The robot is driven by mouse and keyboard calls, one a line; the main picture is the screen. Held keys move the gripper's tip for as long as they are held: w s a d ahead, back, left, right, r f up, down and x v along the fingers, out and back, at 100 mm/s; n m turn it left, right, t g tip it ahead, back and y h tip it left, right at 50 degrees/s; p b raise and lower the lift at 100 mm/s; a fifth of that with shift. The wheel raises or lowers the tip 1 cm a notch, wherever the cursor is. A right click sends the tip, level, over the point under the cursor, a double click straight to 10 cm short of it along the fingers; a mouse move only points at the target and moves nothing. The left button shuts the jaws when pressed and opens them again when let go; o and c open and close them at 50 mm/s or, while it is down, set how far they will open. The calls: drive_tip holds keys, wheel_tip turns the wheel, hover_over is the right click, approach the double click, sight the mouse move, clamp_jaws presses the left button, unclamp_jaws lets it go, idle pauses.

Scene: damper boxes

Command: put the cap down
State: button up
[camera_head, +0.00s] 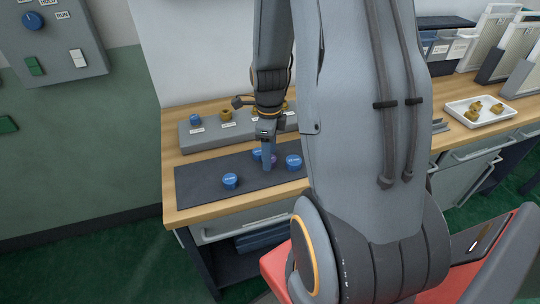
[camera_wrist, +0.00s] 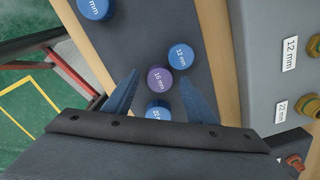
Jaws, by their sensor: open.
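A purple cap (camera_wrist: 159,78) marked 16 mm appears to stand upright on the dark mat (camera_wrist: 140,40), between my gripper's spread fingers. My gripper (camera_wrist: 159,77) is open, with a finger to each side of the cap and apparently apart from it. In the head view my gripper (camera_head: 267,163) points down low over the mat (camera_head: 200,186), and the purple cap (camera_head: 274,160) shows just beside the fingers. A blue 12 mm cap (camera_wrist: 181,56) stands very close to the purple one. Another blue cap (camera_wrist: 157,112) is partly hidden by my gripper body.
More blue caps stand on the mat, one at front left (camera_head: 230,181) and one at right (camera_head: 293,162). A grey block (camera_head: 205,138) behind carries a blue cap (camera_head: 195,119) and brass fittings (camera_head: 226,115). A white tray (camera_head: 460,113) holds brass parts. The mat's left end is bare.

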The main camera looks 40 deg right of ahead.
wheel_tip(320, 180, up, 10)
drive_tip(key=b, duration=0.2)
drive_tip(key=s+a+n, duration=0.3)
drive_tip(key=a+n, duration=0.5)
drive_tip(key=n, duration=0.5)
drive_tip(key=s+a+f+n, duration=0.1)
drive_tip(key=s+a+n, duration=0.3)
drive_tip(key=a+n, duration=0.4)
drive_tip(key=shift+f+n+t, duration=0.2)
drive_tip(key=shift+n+t, duration=0.2)
drive_tip(key=shift+n, duration=2.8)
